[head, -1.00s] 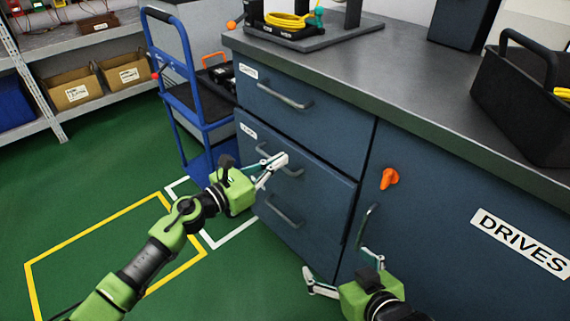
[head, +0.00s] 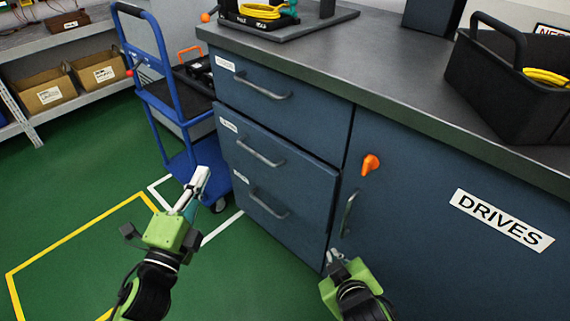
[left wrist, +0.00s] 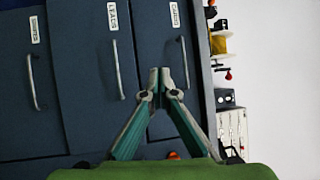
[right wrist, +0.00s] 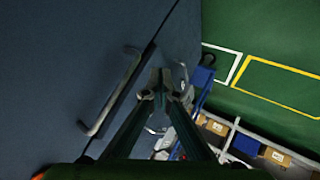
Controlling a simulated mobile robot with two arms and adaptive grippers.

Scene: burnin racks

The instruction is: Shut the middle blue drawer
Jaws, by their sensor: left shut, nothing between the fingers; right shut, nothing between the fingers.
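The middle blue drawer (head: 295,172) is in the left part of the blue cabinet, between the top drawer (head: 315,105) and the bottom drawer (head: 300,222). Its front stands out a little from the cabinet face. Its grey bar handle (head: 260,153) is clear. The left wrist view shows this drawer (left wrist: 98,55), labelled LEADS. My left gripper (head: 203,176) is shut and empty, in front of and left of the drawers, apart from them. My right gripper (head: 333,256) is shut and empty, low by the cabinet door's handle (head: 348,214).
The cabinet door marked DRIVES (head: 430,240) has an orange knob (head: 371,164). A blue cart (head: 180,95) stands left of the cabinet. The worktop (head: 400,85) carries a black tote (head: 500,90). Green floor on the left is free.

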